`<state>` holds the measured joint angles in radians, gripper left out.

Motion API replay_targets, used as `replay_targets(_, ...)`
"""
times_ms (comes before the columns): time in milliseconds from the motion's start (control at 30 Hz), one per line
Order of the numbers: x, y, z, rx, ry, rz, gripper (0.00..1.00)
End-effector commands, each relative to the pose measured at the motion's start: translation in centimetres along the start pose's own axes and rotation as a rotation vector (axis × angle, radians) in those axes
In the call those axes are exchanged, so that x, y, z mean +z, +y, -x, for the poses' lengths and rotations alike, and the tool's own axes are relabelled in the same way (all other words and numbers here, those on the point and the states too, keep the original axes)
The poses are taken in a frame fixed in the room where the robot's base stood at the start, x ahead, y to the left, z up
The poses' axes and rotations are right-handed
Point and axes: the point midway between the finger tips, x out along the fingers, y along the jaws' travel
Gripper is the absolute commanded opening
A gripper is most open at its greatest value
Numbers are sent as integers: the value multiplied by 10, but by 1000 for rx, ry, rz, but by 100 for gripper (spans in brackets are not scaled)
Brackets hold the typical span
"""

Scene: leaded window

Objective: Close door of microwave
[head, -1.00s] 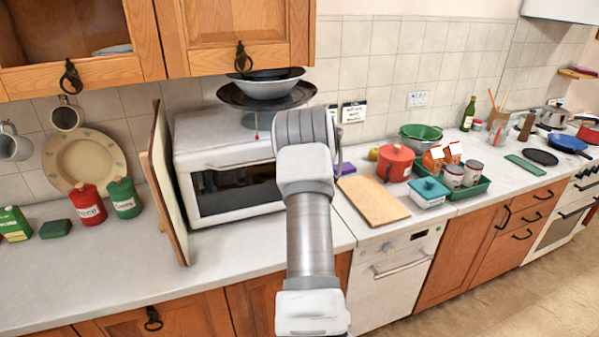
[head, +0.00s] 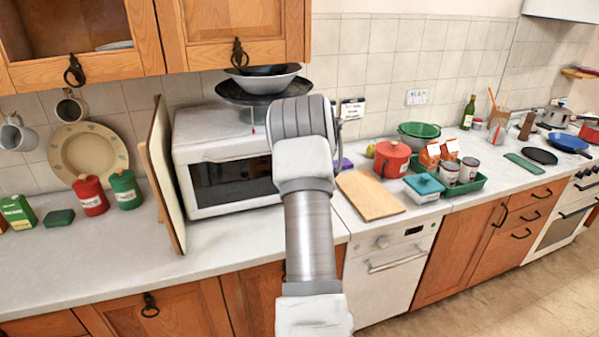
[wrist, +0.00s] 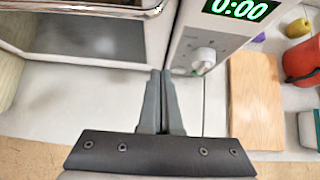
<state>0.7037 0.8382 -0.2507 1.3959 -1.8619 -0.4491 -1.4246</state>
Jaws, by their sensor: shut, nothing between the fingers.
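The white microwave (head: 215,143) stands on the counter at left centre in the head view. Its door (head: 236,182), with a dark window and a bar along the top, is at the front. In the wrist view the door (wrist: 100,52) is on the left and the control panel (wrist: 210,40) with a green 0:00 display and a knob is on the right. A pale gap shows between them, so the door looks slightly ajar. My gripper (wrist: 161,80) is shut and empty, its tips low near that gap; contact is unclear. My arm hides it in the head view.
An upright board (head: 165,180) stands left of the microwave. Bowls (head: 265,80) sit on top. A wooden board (head: 370,195) and a red pot (head: 391,160) lie to the right. Bare counter (head: 240,240) runs in front.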

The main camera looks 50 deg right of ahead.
Motion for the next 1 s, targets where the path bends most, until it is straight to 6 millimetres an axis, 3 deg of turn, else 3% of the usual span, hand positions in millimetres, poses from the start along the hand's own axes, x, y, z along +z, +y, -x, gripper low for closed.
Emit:
replay_targets(200,-1,2,38,2,-1,-1,0)
replay_targets(433,-1,3,69,2,0,1,0)
replay_targets(867,-1,3,81,2,1,-2,0)
replay_targets(1000,14,12,91,-10,-37,-66,0)
